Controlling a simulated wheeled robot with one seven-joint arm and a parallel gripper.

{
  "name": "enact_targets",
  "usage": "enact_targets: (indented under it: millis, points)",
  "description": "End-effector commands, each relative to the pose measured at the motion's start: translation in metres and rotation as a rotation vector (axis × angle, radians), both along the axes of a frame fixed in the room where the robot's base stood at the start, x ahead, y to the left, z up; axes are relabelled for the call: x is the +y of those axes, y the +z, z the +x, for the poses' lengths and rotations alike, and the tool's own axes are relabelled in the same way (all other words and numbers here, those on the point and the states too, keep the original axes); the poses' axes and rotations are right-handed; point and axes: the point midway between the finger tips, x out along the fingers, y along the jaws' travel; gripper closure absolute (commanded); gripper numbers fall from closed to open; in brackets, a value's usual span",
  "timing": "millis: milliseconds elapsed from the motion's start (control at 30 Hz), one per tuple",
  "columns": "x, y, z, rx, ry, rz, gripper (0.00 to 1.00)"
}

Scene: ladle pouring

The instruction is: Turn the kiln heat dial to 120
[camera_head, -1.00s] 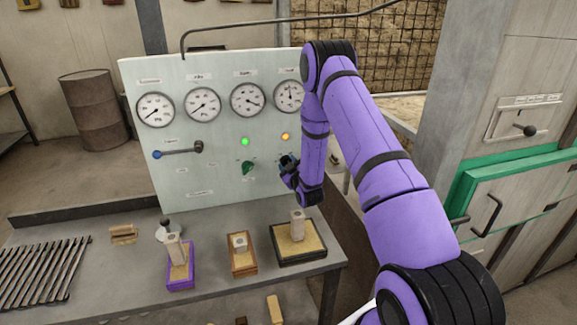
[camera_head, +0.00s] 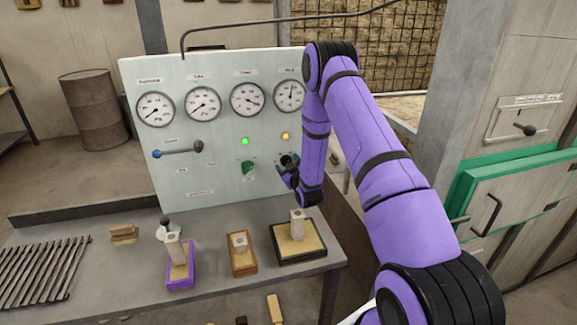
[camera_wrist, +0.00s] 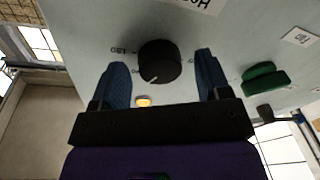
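The black heat dial (camera_wrist: 160,63) is on the pale panel, between the two blue fingers of my gripper (camera_wrist: 164,80) in the wrist view. The fingers are open, with a gap on each side of the dial. The dial's white pointer line aims to the lower left in that upside-down view.
A green knob (camera_head: 248,168) sits left of the dial, and a blue-tipped lever (camera_head: 178,151) farther left. Several gauges line the panel (camera_head: 222,192). Below, the bench (camera_head: 212,275) carries a purple tray (camera_head: 180,286), a brown tray (camera_head: 244,269) and a black tray (camera_head: 302,259).

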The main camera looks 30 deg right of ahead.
Motion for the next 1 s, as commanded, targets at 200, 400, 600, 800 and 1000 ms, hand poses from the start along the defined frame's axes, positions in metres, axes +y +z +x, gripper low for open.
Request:
enact_targets:
  millis: [200, 400, 600, 800, 1000]
  points:
    - [0.001, 0.000, -0.006, 0.000, 0.000, 0.000, 0.30]
    - [0.006, -0.003, -0.035, 0.002, 0.000, 0.000, 0.30]
    - [0.011, -0.005, -0.062, 0.002, 0.000, 0.000, 0.30]
    - [0.013, -0.005, -0.073, 0.001, 0.000, 0.000, 0.30]
    - [0.013, -0.005, -0.074, 0.000, 0.000, 0.000, 0.30]
